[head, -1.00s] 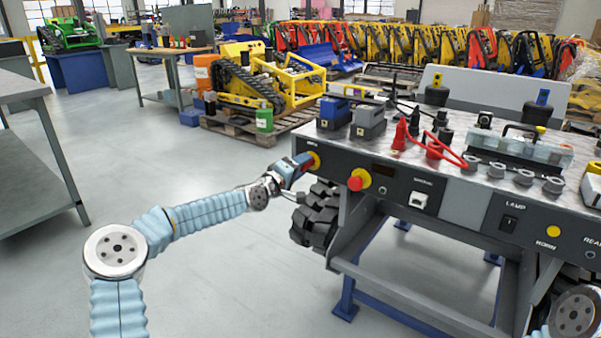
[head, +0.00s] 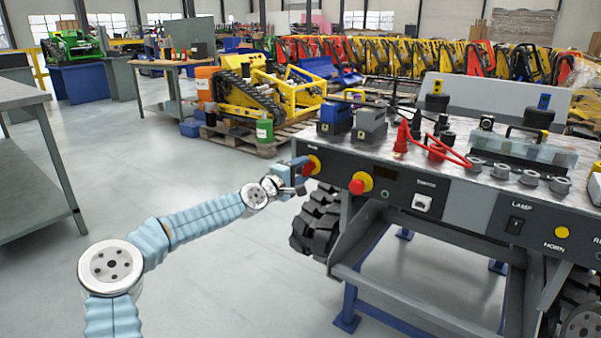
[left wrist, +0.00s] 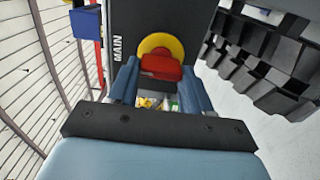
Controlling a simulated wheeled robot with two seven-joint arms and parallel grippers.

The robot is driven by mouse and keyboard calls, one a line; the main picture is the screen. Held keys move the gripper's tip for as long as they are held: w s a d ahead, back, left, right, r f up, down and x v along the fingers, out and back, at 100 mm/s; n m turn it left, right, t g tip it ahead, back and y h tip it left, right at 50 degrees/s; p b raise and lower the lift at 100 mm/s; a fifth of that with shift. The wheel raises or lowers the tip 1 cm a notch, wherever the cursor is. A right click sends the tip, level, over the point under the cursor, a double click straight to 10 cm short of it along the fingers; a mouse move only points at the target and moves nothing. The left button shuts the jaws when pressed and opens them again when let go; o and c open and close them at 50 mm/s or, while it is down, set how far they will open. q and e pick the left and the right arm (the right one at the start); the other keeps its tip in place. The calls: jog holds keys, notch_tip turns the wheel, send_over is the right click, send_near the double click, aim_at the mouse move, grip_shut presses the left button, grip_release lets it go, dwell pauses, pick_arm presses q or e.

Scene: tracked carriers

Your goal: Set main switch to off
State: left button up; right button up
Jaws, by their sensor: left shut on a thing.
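The main switch is a red handle (left wrist: 161,67) on a round yellow disc (left wrist: 160,43), with the label MAIN beside it in the left wrist view. In the head view its yellow disc (head: 314,163) sits at the left end of the dark front panel (head: 404,191). My left gripper (head: 304,167) is at the switch and partly covers it. In the left wrist view its two blue fingers (left wrist: 161,78) stand on either side of the red handle, shut on it. The handle lies crosswise between the fingers. My right gripper is out of view.
Right of the switch is a red push button (head: 357,185) on a yellow base. Farther right are a white-framed socket (head: 422,202), a lamp switch (head: 515,224) and a yellow horn button (head: 562,232). A black track (head: 318,218) is below the panel. Open floor lies to the left.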

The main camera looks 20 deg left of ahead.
pick_arm(q)
jog(key=o, duration=1.1)
jog(key=shift+c, duration=0.2)
jog(key=b+v, duration=0.2)
jog(key=v, duration=1.2)
jog(key=shift+w, duration=0.1)
